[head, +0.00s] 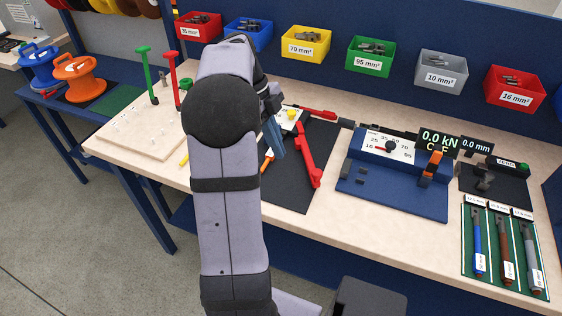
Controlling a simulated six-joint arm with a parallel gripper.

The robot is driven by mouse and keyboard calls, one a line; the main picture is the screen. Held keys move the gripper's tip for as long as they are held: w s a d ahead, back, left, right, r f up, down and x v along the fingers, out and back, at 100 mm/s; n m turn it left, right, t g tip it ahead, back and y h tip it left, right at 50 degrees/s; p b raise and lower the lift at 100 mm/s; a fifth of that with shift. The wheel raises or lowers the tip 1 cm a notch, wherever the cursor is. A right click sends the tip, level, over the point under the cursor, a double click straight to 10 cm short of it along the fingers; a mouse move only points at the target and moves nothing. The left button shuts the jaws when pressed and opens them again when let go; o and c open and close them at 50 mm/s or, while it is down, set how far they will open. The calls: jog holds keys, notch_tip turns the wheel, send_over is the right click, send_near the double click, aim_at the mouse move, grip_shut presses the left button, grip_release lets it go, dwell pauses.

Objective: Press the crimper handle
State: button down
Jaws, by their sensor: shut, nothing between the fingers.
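The crimper lies on a black mat (290,190) on the workbench. One red handle (307,158) points toward the front of the bench, and another red handle (318,113) points right along the back of the mat. A pale crimper head with a yellow spot (291,114) shows between the handles and my arm. My gripper (277,143) is shut and empty, just left of the front red handle. My arm hides its other side and part of the crimper. I cannot tell whether the gripper touches the crimper.
A blue test fixture (400,190) with a dial stands right of the mat. A green tray (482,288) with several cables lies at the right. Red and green upright posts (174,80) stand at the left. Colored bins (370,58) line the back panel.

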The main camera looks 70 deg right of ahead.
jog(key=shift+v, duration=1.5)
jog(key=w+a+f+n+t+h, duration=0.1)
jog(key=w+a+f+n, duration=0.2)
jog(key=w+a+n, duration=0.55)
jog(key=w+a+f+n+t, duration=0.1)
jog(key=w+a+f+n, duration=0.35)
jog(key=a+n, duration=0.6)
jog(key=s+a+f+n+t, duration=0.1)
jog(key=a+f+n, duration=0.2)
jog(key=a+n, duration=0.6)
jog(key=s+a+f+n+t, duration=0.1)
jog(key=a+f+n, duration=0.3)
jog(key=a+n, duration=0.5)
jog(key=s+a, duration=0.1)
jog(key=a, duration=0.2)
jog(key=shift+s+y, duration=0.3)
jog(key=shift+f, duration=0.1)
